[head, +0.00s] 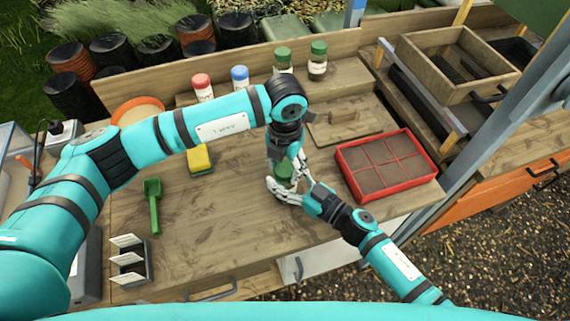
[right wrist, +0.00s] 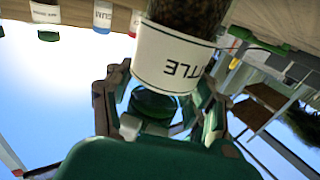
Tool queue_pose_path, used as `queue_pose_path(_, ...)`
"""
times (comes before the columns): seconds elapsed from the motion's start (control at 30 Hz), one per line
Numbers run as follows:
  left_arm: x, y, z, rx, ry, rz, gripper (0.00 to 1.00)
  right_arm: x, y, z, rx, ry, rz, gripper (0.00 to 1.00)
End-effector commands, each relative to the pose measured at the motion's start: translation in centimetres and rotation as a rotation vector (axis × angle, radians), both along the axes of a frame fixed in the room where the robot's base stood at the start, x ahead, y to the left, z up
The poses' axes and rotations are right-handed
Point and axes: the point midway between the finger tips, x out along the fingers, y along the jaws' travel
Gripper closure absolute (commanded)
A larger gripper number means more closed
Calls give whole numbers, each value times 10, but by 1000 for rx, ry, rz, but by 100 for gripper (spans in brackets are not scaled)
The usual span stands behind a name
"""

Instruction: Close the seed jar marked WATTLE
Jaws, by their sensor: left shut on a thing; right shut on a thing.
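The seed jar (right wrist: 172,60) is close in the right wrist view, upside down in the picture, with dark seeds and a white label ending in TTLE. A green lid (head: 283,172) shows between my two grippers in the head view. My left gripper (head: 282,163) comes down from above and is shut on this lid. My right gripper (head: 284,184) reaches in from the lower right, shut around the jar body, which its fingers mostly hide. I cannot tell whether the lid is seated on the rim or slightly apart from it.
Jars with red (head: 202,88), blue (head: 240,78) and green lids (head: 318,60) stand at the back. A red-rimmed tray (head: 434,165) lies to the right. A yellow sponge (head: 200,159), green scoop (head: 153,204) and card holder (head: 130,262) lie left. The front middle bench is clear.

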Motion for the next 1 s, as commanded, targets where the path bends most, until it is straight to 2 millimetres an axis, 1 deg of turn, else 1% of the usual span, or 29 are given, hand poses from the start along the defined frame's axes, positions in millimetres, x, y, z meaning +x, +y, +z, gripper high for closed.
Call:
queue_pose_path(0.1,0,0,0,0,-1,-29,92,0,0,0,-1,1,0,100)
queue_pose_path(0.23,1,0,1,1,-2,-187,92,0,0,0,-1,1,0,100)
queue_pose_path(0.33,0,0,0,2,-1,-270,92,0,0,0,-1,1,0,100)
queue_pose_path(0.6,0,0,0,0,0,-283,92,0,0,0,-1,1,0,100)
queue_pose_path(0.63,0,0,0,1,-1,-283,50,0,0,0,-1,1,0,100)
queue_pose_path(0.77,0,0,0,1,-1,-282,33,0,0,0,-1,1,0,100)
queue_pose_path(0.8,0,0,0,1,-1,-282,31,0,0,0,-1,1,0,100)
queue_pose_path(1.0,0,0,0,0,0,-282,31,0,0,0,-1,1,0,100)
